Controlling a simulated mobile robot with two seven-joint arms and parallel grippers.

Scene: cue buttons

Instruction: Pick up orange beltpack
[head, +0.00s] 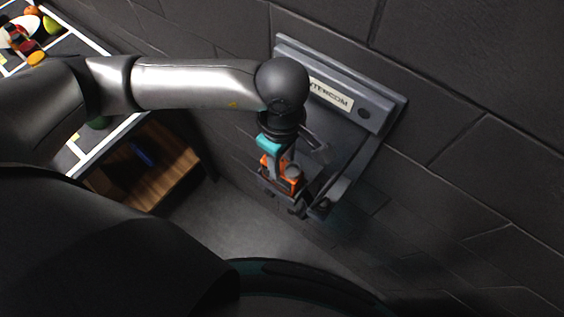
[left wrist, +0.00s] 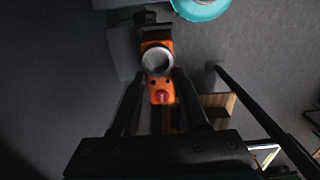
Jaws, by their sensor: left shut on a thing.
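The orange beltpack (head: 283,178) is at the lower part of the grey wall bracket marked INTERCOM (head: 335,95) in the head view. It has a round grey knob on it. My left gripper (head: 290,190) is at the beltpack and shut on it. In the left wrist view the beltpack (left wrist: 159,72) sits between the two dark fingers (left wrist: 158,112), with its round pale knob facing the camera. I cannot tell whether it touches the bracket. My right gripper is not in view.
A dark block wall (head: 470,160) stands behind the bracket. At left is a white-edged shelf (head: 113,145) with colourful items, and a wooden box-like compartment (head: 150,165) below it. Grey floor (head: 235,225) shows below the bracket.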

